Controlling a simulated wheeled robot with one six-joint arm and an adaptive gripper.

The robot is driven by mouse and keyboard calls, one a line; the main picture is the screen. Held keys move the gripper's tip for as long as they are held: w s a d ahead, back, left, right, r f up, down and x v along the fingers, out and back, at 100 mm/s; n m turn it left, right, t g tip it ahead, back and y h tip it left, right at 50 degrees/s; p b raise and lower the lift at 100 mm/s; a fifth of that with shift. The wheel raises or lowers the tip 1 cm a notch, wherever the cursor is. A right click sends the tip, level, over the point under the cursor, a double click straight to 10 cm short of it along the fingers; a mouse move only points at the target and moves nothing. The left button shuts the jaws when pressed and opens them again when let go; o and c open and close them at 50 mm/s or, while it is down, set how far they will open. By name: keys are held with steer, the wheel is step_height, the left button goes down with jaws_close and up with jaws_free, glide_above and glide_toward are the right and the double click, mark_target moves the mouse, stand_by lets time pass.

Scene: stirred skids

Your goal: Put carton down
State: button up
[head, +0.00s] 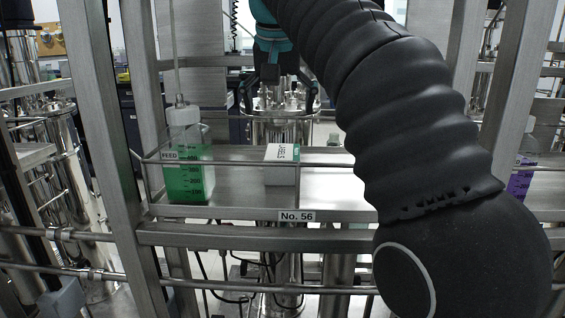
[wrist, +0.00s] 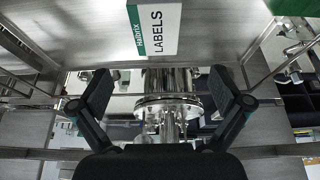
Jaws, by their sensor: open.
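The carton (head: 281,172) is a small white box with a green edge and "LABELS" on its top. It rests on the metal shelf (head: 232,187) marked No. 56. The wrist view shows the carton (wrist: 157,28) at the top middle, beyond my fingertips. My gripper (head: 280,98) is behind the shelf and above the carton in the head view. In the wrist view my gripper (wrist: 160,90) has its two fingers spread wide, with nothing between them but the background. The carton is apart from both fingers.
A FEED bottle (head: 187,165) with green liquid stands left of the carton, with a tube rising from its cap. A rail (head: 240,163) runs around the shelf. Steel posts flank it. A purple container (head: 520,180) is at right. Shelf right of the carton looks bare.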

mark_target(283, 151)
steer(key=b+x, duration=0.1)
steer(key=x, duration=0.5)
steer(key=shift+d+f+b, duration=0.1)
steer(key=shift+f+b, duration=0.1)
steer(key=shift+b, duration=0.2)
steer(key=shift+s+b+x, duration=0.15)
steer(key=shift+b+x, duration=0.3)
steer(key=shift+x, duration=0.85)
steer(key=shift+s+b+x, duration=0.2)
steer(key=shift+b+x, duration=0.2)
steer(key=shift+x, duration=0.9)
steer(key=shift+d+f, duration=0.15)
steer(key=shift+f, duration=0.25)
steer(key=c, duration=1.4)
steer(key=shift+r, duration=0.1)
step_height(283, 151, up, 5)
steer(key=shift+f+p, duration=0.15)
steer(key=shift+p, duration=0.85)
steer(key=d+r, duration=0.2)
steer(key=d, duration=0.1)
steer(key=s+d+r+p, duration=0.1)
steer(key=d+r, duration=0.1)
steer(key=d, duration=0.2)
steer(key=s+d+r, duration=0.1)
steer(key=d+r, duration=0.1)
steer(key=d, duration=0.2)
steer(key=shift+s+d+r, duration=0.2)
steer(key=shift+s+r, duration=0.05)
steer(key=shift+r, duration=0.1)
